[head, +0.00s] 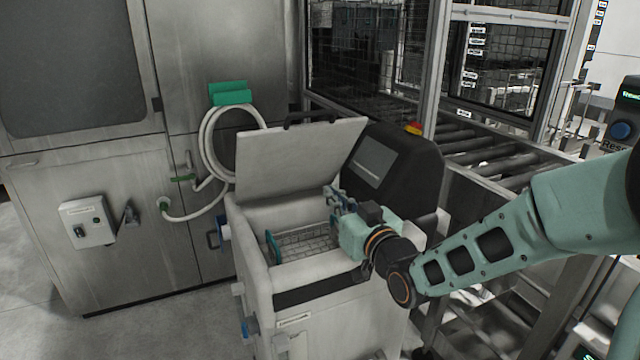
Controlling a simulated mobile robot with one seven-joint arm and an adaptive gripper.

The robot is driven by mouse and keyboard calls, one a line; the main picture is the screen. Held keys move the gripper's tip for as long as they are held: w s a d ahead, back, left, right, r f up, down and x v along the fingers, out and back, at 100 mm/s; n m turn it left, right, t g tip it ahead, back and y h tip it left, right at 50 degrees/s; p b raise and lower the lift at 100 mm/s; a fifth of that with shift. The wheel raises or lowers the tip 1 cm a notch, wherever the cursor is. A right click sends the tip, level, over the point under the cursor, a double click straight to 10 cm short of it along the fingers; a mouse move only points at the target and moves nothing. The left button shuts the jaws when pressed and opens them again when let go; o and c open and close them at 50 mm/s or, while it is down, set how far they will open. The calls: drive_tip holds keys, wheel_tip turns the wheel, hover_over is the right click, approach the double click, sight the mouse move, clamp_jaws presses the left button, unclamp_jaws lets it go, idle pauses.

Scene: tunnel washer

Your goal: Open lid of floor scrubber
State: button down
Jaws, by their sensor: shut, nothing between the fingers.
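The floor scrubber (318,327) is a light grey machine in the middle of the head view, with a dark control panel (377,160) at its back right. Its pale lid (295,158) stands raised and tilted back, with a dark handle (311,117) along its top edge. The open top shows a grey grid-like inside (306,243). My gripper (335,198) is at the right of the opening, in front of the lid's lower right part. It is shut and holds nothing. I cannot tell whether it touches the lid.
A steel machine cabinet (110,180) stands behind on the left, with a coiled white hose (207,135) and a small control box (87,221). A roller conveyor (480,140) and a framed mesh guard (375,50) are at the right. Bare floor (150,330) lies at the front left.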

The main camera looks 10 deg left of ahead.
approach(303, 155)
drive_tip(key=w+a+f, duration=0.2)
drive_tip(key=shift+w+f+b, duration=0.2)
drive_tip(key=shift+f+b, duration=0.1)
drive_tip(key=shift+b, duration=0.05)
idle(0.4)
drive_tip(key=shift+r+b+x, duration=0.15)
drive_tip(key=shift+b+x, duration=0.2)
drive_tip(key=shift+x, duration=0.85)
drive_tip(key=shift+r+b+x, duration=0.15)
drive_tip(key=shift+b+x, duration=0.15)
drive_tip(key=shift+x, duration=0.85)
drive_tip(key=shift+r+x, duration=0.2)
drive_tip(key=shift+x, duration=1.25)
drive_tip(key=shift+r+x, duration=0.2)
drive_tip(key=shift+x, duration=1.2)
drive_tip(key=shift+r+x, duration=0.2)
drive_tip(key=shift+x, duration=1.25)
drive_tip(key=shift+r+p+x, duration=0.5)
drive_tip(key=shift+p+x, duration=0.7)
drive_tip(key=shift+x, duration=2.15)
drive_tip(key=b+v, duration=1.1)
drive_tip(key=v, duration=0.5)
drive_tip(key=shift+f+b, duration=0.1)
drive_tip(key=shift+b, duration=0.2)
